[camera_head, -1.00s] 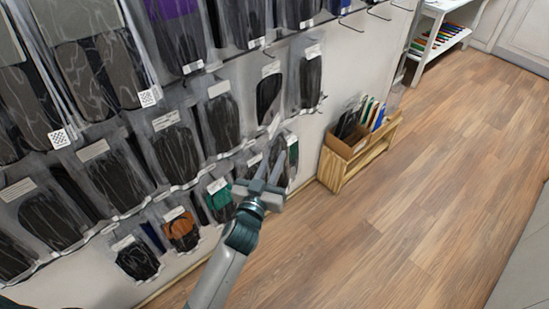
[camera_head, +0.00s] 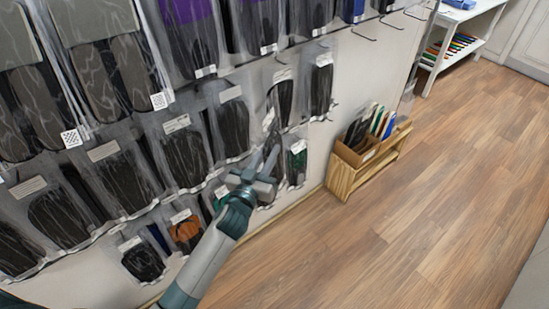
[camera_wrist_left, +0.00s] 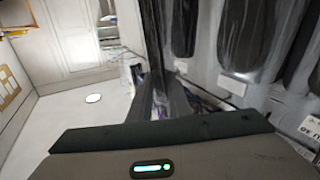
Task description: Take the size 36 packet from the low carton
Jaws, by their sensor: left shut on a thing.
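My left gripper (camera_head: 264,160) is in front of the packet wall, pointing up and away, left of the carton. It is shut on a packet; a tilted clear packet with a white label (camera_head: 268,117) shows just above the fingers and seems to be the held one. Its size print is unreadable. In the left wrist view a dark shape (camera_wrist_left: 172,100) sticks out beyond the gripper body. The low brown carton (camera_head: 352,153) sits on a wooden stand (camera_head: 341,180), holding several upright packets with dark, green and blue edges. My right gripper is not in view.
Rows of hanging insole packets (camera_head: 185,155) fill the wall at left, close around my gripper. Bare hooks (camera_head: 363,37) stick out above the carton. A white shelf (camera_head: 455,45) stands at the back. The wooden floor (camera_head: 430,190) at right is clear.

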